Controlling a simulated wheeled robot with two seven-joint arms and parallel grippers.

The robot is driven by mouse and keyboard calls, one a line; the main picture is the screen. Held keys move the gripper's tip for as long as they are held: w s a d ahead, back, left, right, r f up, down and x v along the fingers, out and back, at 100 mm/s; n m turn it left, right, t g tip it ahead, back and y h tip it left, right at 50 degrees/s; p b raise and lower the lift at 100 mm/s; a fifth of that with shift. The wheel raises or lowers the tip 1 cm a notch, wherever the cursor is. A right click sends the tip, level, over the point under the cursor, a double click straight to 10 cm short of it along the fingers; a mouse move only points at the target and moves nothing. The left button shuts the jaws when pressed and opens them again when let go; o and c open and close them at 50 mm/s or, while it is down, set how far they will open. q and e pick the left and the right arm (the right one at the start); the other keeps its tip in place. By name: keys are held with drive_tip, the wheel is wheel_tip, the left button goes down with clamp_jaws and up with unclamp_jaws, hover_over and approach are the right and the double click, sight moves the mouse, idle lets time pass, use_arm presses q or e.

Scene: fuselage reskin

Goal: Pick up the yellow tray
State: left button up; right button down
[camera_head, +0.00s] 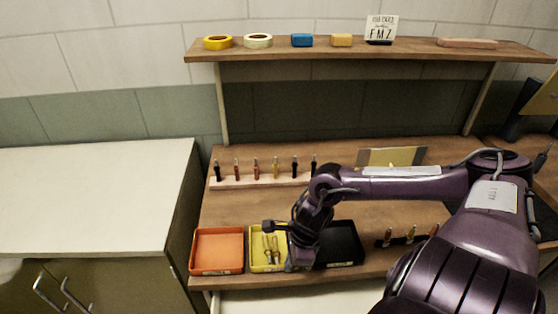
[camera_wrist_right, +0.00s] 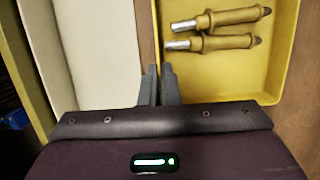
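The yellow tray (camera_head: 256,266) lies on the workbench, between an orange tray (camera_head: 218,267) and a black tray (camera_head: 340,263). It holds two tools with yellow handles (camera_wrist_right: 228,30). My right gripper (camera_head: 289,266) is at the tray's front right part, and the arm hides some of the tray. In the wrist view the yellow tray (camera_wrist_right: 272,65) is on the right. The two fingers of my right gripper (camera_wrist_right: 161,70) are close together, one on each side of the tray's rim, and appear shut on it. My left gripper is out of view.
A rack (camera_head: 262,181) of upright tools stands behind the trays. A shelf (camera_head: 350,53) with tape rolls and small blocks hangs above. A white-topped cabinet (camera_head: 90,195) stands to the left. The bench between the rack and trays is clear.

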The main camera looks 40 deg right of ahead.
drive_tip(key=shift+r, duration=0.1)
drive_tip(key=shift+r+p, duration=2)
drive_tip(key=shift+r, duration=0.4)
